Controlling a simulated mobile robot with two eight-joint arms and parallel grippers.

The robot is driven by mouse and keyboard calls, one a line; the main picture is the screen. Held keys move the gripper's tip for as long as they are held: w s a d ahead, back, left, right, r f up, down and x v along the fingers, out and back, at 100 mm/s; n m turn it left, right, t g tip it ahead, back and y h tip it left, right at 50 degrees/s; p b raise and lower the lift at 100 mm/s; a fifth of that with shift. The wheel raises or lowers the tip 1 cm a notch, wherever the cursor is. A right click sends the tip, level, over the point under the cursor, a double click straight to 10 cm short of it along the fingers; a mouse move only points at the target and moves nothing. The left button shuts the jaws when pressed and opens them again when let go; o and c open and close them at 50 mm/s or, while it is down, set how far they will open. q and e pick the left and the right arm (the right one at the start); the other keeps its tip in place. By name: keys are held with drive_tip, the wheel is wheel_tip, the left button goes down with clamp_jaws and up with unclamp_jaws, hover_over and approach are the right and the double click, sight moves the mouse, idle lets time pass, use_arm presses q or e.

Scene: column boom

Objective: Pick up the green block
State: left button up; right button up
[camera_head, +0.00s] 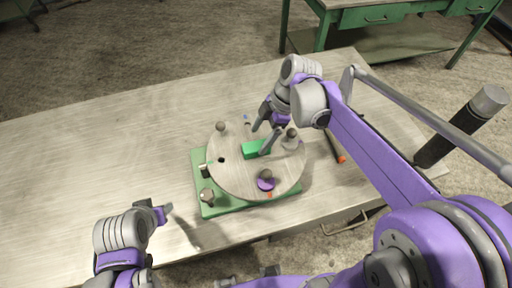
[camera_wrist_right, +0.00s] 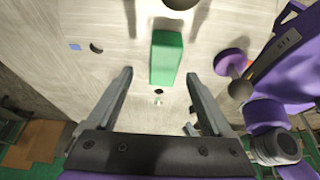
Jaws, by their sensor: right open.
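The green block (camera_head: 251,150) lies on a round grey disc (camera_head: 232,178) on the table. My right gripper (camera_head: 262,141) is open over the disc, and one finger partly covers the block in the head view. In the right wrist view the green block (camera_wrist_right: 166,60) shows just ahead of and partly between the two open fingertips (camera_wrist_right: 159,74), with a gap on each side. I cannot tell the height of the fingertips above the disc. My left gripper (camera_head: 161,213) is at the lower left, apart from the disc; its jaw opening is unclear.
The disc sits above a green base plate (camera_head: 232,209) and carries several knobs, one (camera_head: 266,175) with a purple base, plus holes. An orange-tipped dark rod (camera_head: 336,147) lies to the right. The table's left side (camera_head: 80,160) is clear. A green bench (camera_head: 370,17) stands behind.

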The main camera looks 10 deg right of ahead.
sight(256, 146)
drive_tip(key=x, duration=0.4)
drive_tip(key=shift+s+f, duration=0.1)
drive_tip(key=shift+s, duration=0.15)
clamp_jaws()
wheel_tip(256, 146, up, 10)
drive_tip(key=shift+r+p, duration=0.1)
drive_tip(key=shift+p, duration=0.2)
idle(0.5)
